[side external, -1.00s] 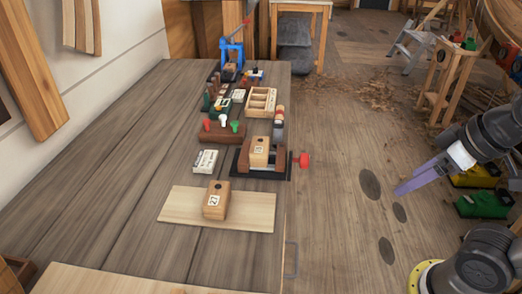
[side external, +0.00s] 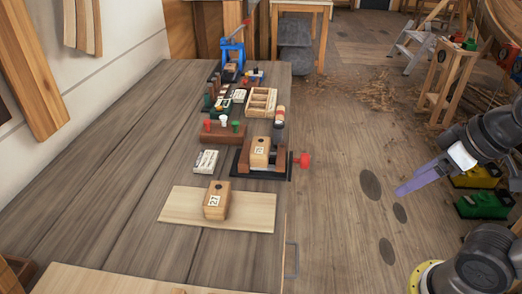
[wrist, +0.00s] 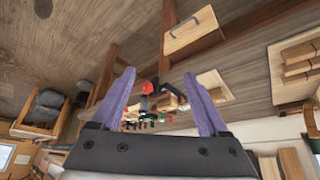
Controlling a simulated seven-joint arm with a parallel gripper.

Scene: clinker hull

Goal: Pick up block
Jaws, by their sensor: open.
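A wooden block labelled 27 (side external: 217,200) stands on a pale board (side external: 255,212) near the front of the workbench. A second wooden block (side external: 260,151) with a number label sits in a wooden vise-like holder (side external: 266,174) with a red knob. A third block (side external: 230,71) is at the blue clamp at the far end. My gripper (side external: 400,190) is at the right, off the bench and well apart from all the blocks. In the wrist view its two purple fingers (wrist: 160,105) are spread with nothing held between them.
A brown rack with coloured pegs (side external: 221,132), a divided wooden tray (side external: 262,101) and a white labelled box (side external: 205,161) stand along the bench's right side. A blue clamp (side external: 232,50) stands at the far end. The bench's left side is clear.

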